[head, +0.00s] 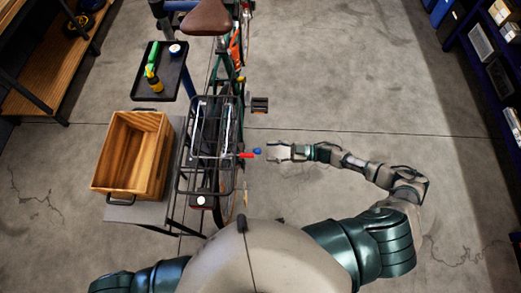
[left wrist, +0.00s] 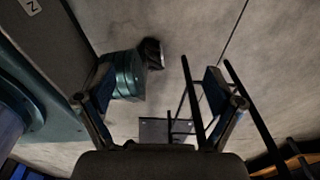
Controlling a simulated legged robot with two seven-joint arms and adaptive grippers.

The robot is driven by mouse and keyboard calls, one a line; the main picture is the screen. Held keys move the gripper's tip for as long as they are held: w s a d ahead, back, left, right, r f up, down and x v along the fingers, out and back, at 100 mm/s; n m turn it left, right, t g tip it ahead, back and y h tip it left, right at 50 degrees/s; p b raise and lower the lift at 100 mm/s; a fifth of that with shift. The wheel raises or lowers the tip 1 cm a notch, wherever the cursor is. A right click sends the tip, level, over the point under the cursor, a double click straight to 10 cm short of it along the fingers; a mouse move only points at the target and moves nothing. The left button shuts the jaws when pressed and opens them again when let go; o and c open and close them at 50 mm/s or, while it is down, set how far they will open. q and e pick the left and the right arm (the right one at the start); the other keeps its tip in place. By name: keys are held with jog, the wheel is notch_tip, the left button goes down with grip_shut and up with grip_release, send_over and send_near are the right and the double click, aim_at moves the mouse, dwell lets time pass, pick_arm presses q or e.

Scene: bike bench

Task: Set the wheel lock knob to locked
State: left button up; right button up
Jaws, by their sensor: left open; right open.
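The bike (head: 222,75) stands in the head view with its rear rack (head: 210,130) towards me. A small red part (head: 247,155) with a blue end (head: 257,151) sticks out to the right beside the rear wheel. It looks like the wheel lock knob, but its setting is too small to read. My right gripper (head: 272,152) is open and empty, just right of the blue end with a small gap. My left gripper (left wrist: 158,75) is open and empty in the left wrist view; the head view does not show it.
A wooden crate (head: 112,158) sits on a grey stand left of the rack. A dark tray (head: 145,88) holds a green-and-yellow bottle and a round item. Shelves stand at the far left and right.

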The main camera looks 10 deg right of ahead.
pick_arm(q)
jog(key=shift+d, duration=0.1)
pick_arm(e)
jog(key=v, duration=0.6)
jog(key=shift+d, duration=0.1)
jog(key=c, duration=0.4)
jog(key=m, duration=0.1)
jog(key=m+b, duration=0.1)
jog(key=shift+d+f+m, duration=0.1)
jog(key=shift+d+m, duration=0.25)
jog(key=shift+m, duration=0.05)
grip_shut()
jog(key=s+d+m+b, duration=0.2)
jog(key=d+m+b, duration=0.4)
jog(key=m, duration=1.1)
pick_arm(q)
jog(key=w+d+r, duration=0.1)
jog(key=w+d, duration=0.1)
jog(key=w, duration=0.4)
jog(key=w+d+r+p, duration=0.1)
jog(key=w+d, duration=0.1)
jog(key=w, duration=0.3)
jog(key=shift+w+r+t, duration=0.3)
jog(key=shift+w+r, duration=0.1)
pick_arm(e)
jog(key=x, duration=1.5)
